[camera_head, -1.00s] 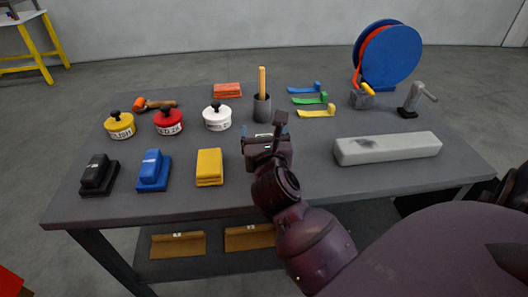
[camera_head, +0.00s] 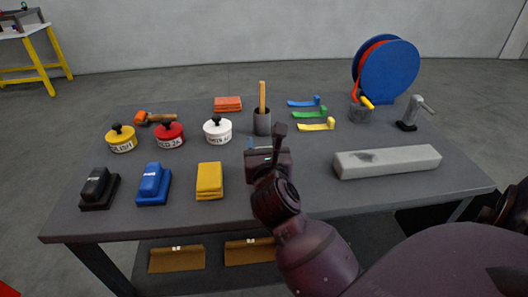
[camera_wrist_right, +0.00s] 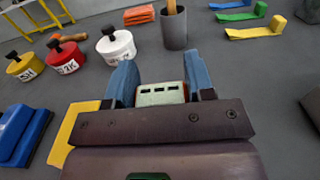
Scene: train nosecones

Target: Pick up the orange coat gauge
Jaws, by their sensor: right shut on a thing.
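My right gripper (camera_head: 262,146) is over the middle of the grey table (camera_head: 300,205), in front of the grey cup. In the right wrist view its two blue fingers (camera_wrist_right: 160,82) are shut on a small pale-green gauge (camera_wrist_right: 161,94) with dark slots in its face. An orange block or stack (camera_head: 228,104) lies at the back of the table, apart from the gripper. My left gripper is not in view.
The grey cup (camera_head: 262,123) with a wooden handle stands just beyond the gripper. Yellow, red and white pots (camera_head: 218,130) and a yellow pad (camera_head: 210,180) are to the left. A long grey block (camera_head: 387,161) lies right. A blue reel (camera_head: 388,72) stands back right.

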